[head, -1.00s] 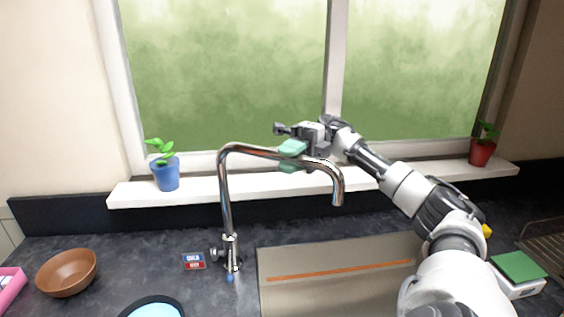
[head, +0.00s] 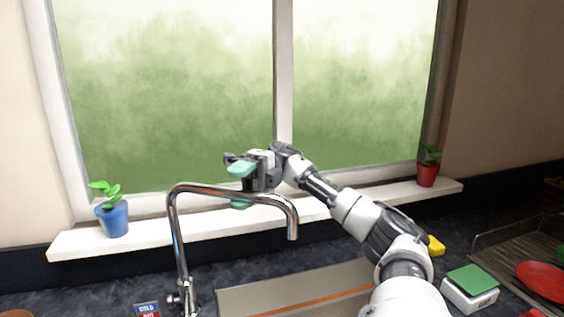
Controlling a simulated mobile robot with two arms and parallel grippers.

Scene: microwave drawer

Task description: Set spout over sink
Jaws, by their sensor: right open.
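The chrome tap spout (head: 238,193) rises at the left of the sink (head: 330,277), arches to the right, and its downturned end (head: 293,232) hangs over the sink in the picture. My right gripper (head: 241,187) is open at the top run of the spout. One green fingertip shows above the tube and the other just below it, partly hidden behind the tube. I cannot tell if either touches it. My left gripper is not in view.
A blue pot with a plant (head: 112,216) and a red pot (head: 428,170) stand on the white windowsill (head: 160,233). The window is behind. A green-and-white sponge-like block (head: 470,286) and a rack with a red plate (head: 541,280) are at right.

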